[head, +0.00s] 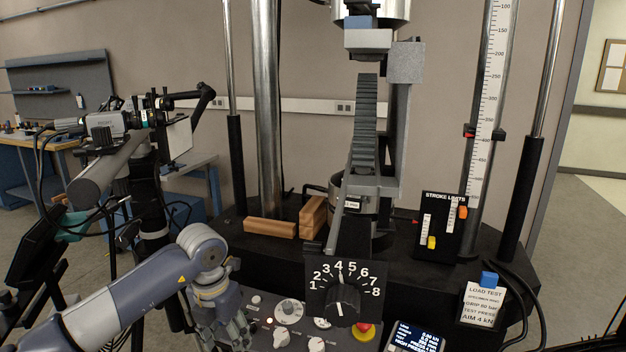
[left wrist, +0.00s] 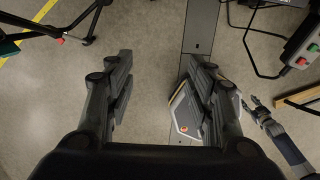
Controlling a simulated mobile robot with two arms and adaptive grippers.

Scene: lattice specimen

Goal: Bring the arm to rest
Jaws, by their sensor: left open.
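My left arm comes in from the lower left in the head view, bent at a pale joint. Its gripper (head: 236,328) hangs low in front of the control panel, partly hidden by the wrist.
Wooden blocks (head: 270,228) lie on the base. A dial (head: 343,292) and control panel (head: 262,325) stand close to my left gripper. A camera rig (head: 105,124) stands left.

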